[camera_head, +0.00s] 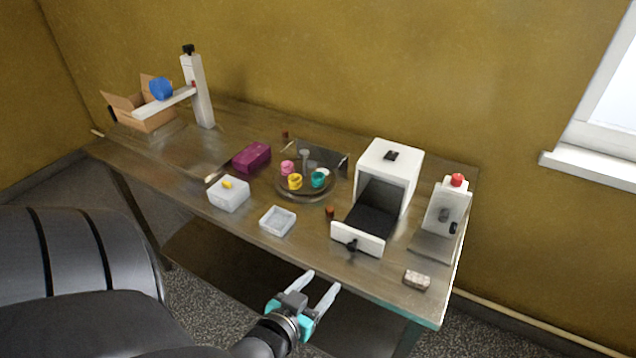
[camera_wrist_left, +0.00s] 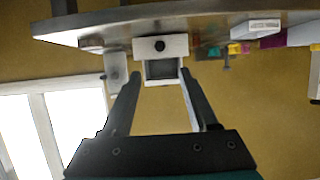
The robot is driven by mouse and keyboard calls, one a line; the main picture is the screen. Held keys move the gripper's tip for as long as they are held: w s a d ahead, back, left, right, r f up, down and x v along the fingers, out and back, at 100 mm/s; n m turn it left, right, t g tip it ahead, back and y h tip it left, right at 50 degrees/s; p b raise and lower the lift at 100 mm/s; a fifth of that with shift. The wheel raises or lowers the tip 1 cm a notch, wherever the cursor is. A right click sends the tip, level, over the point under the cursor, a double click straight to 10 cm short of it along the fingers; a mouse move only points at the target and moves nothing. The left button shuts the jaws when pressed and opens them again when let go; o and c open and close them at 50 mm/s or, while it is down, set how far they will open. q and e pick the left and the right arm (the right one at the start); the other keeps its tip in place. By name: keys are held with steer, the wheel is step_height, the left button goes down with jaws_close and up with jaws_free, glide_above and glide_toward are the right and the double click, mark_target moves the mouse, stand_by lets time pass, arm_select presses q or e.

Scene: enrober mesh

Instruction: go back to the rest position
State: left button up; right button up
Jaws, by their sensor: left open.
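My left gripper (camera_head: 322,284) is open and empty in front of the table's front edge in the head view. Its fingers also show in the left wrist view (camera_wrist_left: 158,78), spread apart with nothing between them. The wooden table (camera_head: 250,222) stands beyond the gripper, apart from it. My right gripper shows in neither view.
On the table are a white machine with an open drawer (camera_head: 358,238), a white unit with a red button (camera_head: 447,205), a tray (camera_head: 277,221), a white box (camera_head: 229,194), a purple box (camera_head: 252,157), a round stand with cups (camera_head: 305,190) and a cardboard box (camera_head: 150,118).

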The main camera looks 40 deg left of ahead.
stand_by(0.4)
arm_select(q)
steer(key=s+d+f+m+g+h+b, duration=0.1)
steer(key=s+d+f+g+b, duration=0.15)
steer(key=f, duration=0.75)
steer(key=s+d+f+g+h+b, duration=0.15)
steer(key=s+d+f, duration=0.25)
steer(key=f, duration=0.6)
steer(key=s+d+f+m+g+h+b, duration=0.1)
steer(key=s+d+f+g+b, duration=0.15)
steer(key=f, duration=0.75)
steer(key=s+a+f+m+g+b, duration=0.1)
steer(key=s+f+m+g+b, duration=0.2)
steer(key=s+f, duration=1.3)
steer(key=shift+s+f+g+b, duration=0.2)
steer(key=shift+s+g+b, duration=0.65)
steer(key=shift+g+b, duration=0.35)
